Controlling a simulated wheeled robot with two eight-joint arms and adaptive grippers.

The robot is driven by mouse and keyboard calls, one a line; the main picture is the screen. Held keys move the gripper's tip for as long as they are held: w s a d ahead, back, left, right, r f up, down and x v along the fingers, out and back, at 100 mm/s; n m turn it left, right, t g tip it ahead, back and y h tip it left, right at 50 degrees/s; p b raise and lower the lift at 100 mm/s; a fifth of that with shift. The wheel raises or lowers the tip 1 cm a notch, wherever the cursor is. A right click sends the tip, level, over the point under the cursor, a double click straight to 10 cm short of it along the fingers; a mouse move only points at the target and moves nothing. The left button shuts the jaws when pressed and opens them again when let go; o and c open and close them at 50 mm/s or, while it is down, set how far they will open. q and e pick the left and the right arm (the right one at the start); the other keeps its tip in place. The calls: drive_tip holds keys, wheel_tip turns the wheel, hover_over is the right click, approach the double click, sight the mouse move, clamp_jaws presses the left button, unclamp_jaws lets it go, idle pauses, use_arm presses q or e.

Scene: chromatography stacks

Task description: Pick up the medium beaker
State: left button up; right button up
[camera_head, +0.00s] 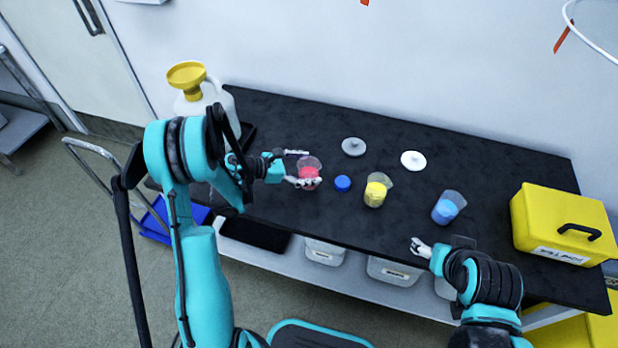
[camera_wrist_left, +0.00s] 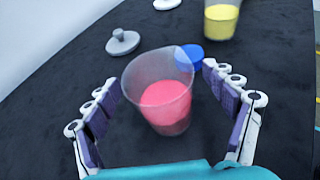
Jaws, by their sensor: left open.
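Three clear beakers stand on the black bench: a beaker with pink contents (camera_head: 309,171), one with yellow contents (camera_head: 377,190) and one with blue contents (camera_head: 448,208). I cannot tell for sure which is the medium one. My left gripper (camera_head: 309,167) is open, with one finger on each side of the pink beaker. In the left wrist view the pink beaker (camera_wrist_left: 162,98) stands between the two fingers, with visible gaps on both sides. The yellow beaker (camera_wrist_left: 221,18) is farther off there. My right gripper (camera_head: 420,247) is at the bench's front edge, below the blue beaker; its fingers are too small to judge.
A blue cap (camera_head: 343,183) lies right of the pink beaker, close by. A grey lid (camera_head: 353,147) and a white lid (camera_head: 413,160) lie behind. A jug with a yellow funnel (camera_head: 187,78) stands left; a yellow case (camera_head: 563,225) stands right. The bench's back is clear.

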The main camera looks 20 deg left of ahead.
use_arm(q)
drive_tip(key=c, duration=1.4)
drive_tip(key=shift+c, duration=0.3)
drive_tip(key=shift+r, duration=0.2)
